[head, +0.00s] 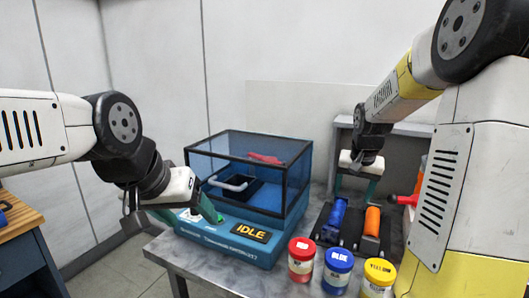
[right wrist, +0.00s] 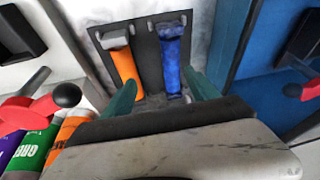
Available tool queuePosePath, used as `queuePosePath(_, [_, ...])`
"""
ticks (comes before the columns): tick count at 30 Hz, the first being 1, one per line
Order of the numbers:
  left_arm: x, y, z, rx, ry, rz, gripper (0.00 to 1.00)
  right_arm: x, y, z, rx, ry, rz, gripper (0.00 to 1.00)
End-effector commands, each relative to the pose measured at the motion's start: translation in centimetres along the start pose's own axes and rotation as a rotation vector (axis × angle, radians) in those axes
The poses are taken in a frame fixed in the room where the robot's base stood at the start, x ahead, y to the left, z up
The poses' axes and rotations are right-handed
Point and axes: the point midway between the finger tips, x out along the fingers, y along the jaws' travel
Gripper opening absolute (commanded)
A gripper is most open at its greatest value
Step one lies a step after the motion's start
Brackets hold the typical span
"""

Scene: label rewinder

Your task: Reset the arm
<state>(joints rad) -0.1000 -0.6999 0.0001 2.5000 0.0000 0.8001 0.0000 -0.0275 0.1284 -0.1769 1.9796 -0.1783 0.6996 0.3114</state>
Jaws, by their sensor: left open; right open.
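My left gripper (head: 187,213) is open, with teal fingers, at the front left corner of the blue machine (head: 215,247). One fingertip is close to a green spot on the machine's front; I cannot tell if they touch. My right gripper (head: 355,186) is open and empty above a dark tray (head: 322,222) holding a blue roll (head: 335,215) and an orange roll (head: 372,222). In the right wrist view the gripper (right wrist: 160,92) points down, its teal fingers on either side of the blue roll (right wrist: 171,55) and the orange roll (right wrist: 122,65), apparently above them.
The machine has a clear tinted cover with a white handle (head: 228,184) and an "IDLE" display (head: 250,232). Red (head: 301,262), blue (head: 337,268) and yellow (head: 378,278) labelled jars stand at the table's front. A red-handled thing (head: 404,200) lies right of the tray.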

Motion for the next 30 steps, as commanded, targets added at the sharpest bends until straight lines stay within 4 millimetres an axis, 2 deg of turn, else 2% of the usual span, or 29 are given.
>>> queuePosePath(1, [0.0, 0.0, 0.0, 0.0, 0.0, 0.0, 0.68, -1.4, -0.4, 0.8, -0.013, 0.011, -0.018, 0.68])
queuePosePath(5, [0.0, 0.0, 0.0, 0.0, 0.0, 0.0, 0.68, -4.7, -1.3, 3.4, -0.059, 0.034, -0.068, 0.68])
queuePosePath(9, [0.0, 0.0, 0.0, 0.0, 0.0, 0.0, 0.68, -9.2, -2.4, 8.0, -0.136, 0.073, -0.136, 0.68])
queuePosePath(15, [0.0, 0.0, 0.0, 0.0, 0.0, 0.0, 0.68, -13.5, -3.2, 15.6, -0.264, 0.134, -0.213, 0.68])
queuePosePath(18, [0.0, 0.0, 0.0, 0.0, 0.0, 0.0, 0.68, -14.5, -3.3, 18.5, -0.316, 0.161, -0.236, 0.68])
queuePosePath(22, [0.0, 0.0, 0.0, 0.0, 0.0, 0.0, 0.68, -15.1, -3.3, 21.0, -0.36, 0.182, -0.253, 0.68])
queuePosePath(26, [0.0, 0.0, 0.0, 0.0, 0.0, 0.0, 0.68, -15.2, -3.3, 21.9, -0.377, 0.19, -0.259, 0.68])
queuePosePath(30, [0.0, 0.0, 0.0, 0.0, 0.0, 0.0, 0.68, -15.2, -3.3, 21.9, -0.377, 0.19, -0.259, 0.68])
